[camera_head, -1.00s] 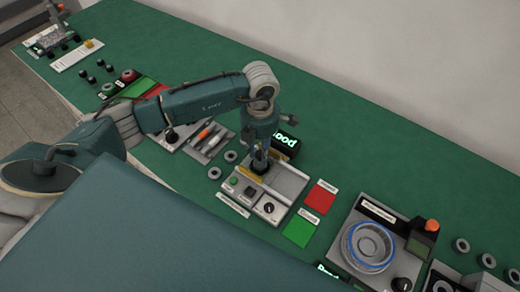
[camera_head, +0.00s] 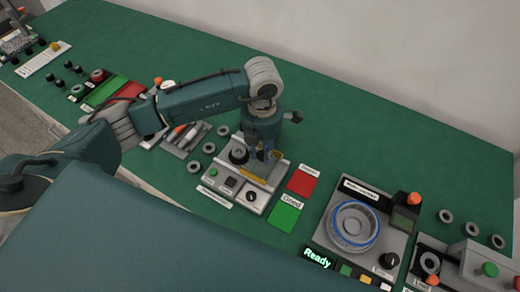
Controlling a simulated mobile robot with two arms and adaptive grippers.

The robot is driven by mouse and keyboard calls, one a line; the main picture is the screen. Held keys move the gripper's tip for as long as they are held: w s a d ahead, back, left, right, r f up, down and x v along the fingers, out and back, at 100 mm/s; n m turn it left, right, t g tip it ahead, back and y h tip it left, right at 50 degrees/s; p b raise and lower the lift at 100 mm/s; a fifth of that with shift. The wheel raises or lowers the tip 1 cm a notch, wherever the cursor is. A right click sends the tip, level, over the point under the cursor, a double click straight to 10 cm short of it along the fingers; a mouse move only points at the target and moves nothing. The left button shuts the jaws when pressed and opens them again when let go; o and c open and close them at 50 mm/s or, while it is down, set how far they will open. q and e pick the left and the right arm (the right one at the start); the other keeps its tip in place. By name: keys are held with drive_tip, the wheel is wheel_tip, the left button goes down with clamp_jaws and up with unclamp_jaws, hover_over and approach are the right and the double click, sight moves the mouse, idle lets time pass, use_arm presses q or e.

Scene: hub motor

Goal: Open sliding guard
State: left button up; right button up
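The guard station (camera_head: 218,183) is a grey box near the middle of the green table, with a green button, a black button and a dial on its front. A yellow strip (camera_head: 257,181), which seems to belong to the sliding guard, lies across its middle-right part. A round black part (camera_head: 238,153) shows at the left of the box. My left gripper (camera_head: 266,164) points down over the box, just behind the yellow strip. Its fingers are too small and dark to tell whether they grip the guard. My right gripper is out of view.
Red (camera_head: 302,183) and green (camera_head: 285,216) pads lie right of the station. A hub fixture with a blue ring (camera_head: 352,226) stands further right. Several grey rings and a tool tray (camera_head: 185,138) are to the left. The table behind is clear.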

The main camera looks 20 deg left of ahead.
sight(262, 154)
use_arm(q)
drive_tip(key=o, duration=0.3)
drive_tip(key=shift+d, duration=0.15)
drive_tip(key=shift+o, duration=0.2)
drive_tip(key=shift+r, duration=0.1)
wheel_tip(262, 154, up, 12)
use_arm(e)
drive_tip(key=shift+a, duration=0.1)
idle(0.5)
